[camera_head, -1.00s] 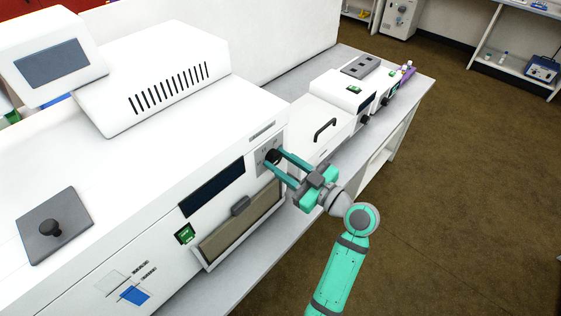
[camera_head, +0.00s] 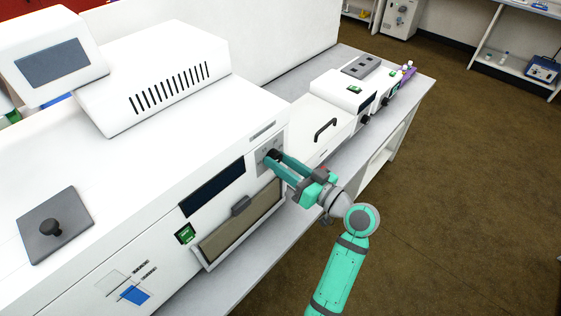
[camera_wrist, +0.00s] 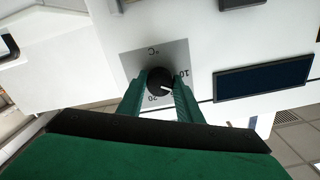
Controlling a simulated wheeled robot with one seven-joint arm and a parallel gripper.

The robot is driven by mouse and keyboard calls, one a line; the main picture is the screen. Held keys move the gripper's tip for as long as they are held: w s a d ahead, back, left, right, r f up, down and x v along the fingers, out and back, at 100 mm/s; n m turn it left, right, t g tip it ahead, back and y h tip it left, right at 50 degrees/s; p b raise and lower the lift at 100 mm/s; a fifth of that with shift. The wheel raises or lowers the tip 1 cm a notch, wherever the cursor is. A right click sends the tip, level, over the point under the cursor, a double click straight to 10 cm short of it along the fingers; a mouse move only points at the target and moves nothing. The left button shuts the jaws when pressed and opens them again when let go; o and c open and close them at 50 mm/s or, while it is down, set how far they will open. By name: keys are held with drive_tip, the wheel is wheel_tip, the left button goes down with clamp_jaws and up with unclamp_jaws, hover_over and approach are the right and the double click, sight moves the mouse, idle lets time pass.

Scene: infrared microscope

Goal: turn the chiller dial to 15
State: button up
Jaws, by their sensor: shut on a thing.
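The chiller dial (camera_wrist: 160,80) is a round black knob on a grey square plate (camera_wrist: 142,60) marked °C, with 10 and 20 readable in the wrist view. A white pointer mark on the knob points to the lower right, between the 10 and the 20. In the head view the dial plate (camera_head: 263,158) is on the front of the large white machine, partly hidden by my fingers. My gripper (camera_head: 275,160) is shut on the dial, one green finger on each side; it also shows in the wrist view (camera_wrist: 161,88).
A green switch (camera_head: 185,233) is lower left. A white box with a black handle (camera_head: 325,130) stands to the right.

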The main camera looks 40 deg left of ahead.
drive_tip(key=m, duration=0.5)
drive_tip(key=shift+m, duration=0.3)
idle(0.4)
drive_tip(key=o, duration=1)
drive_tip(key=shift+o, duration=0.2)
drive_tip(key=s+d, duration=0.1)
drive_tip(key=d, duration=0.9)
drive_tip(key=shift+d, duration=0.4)
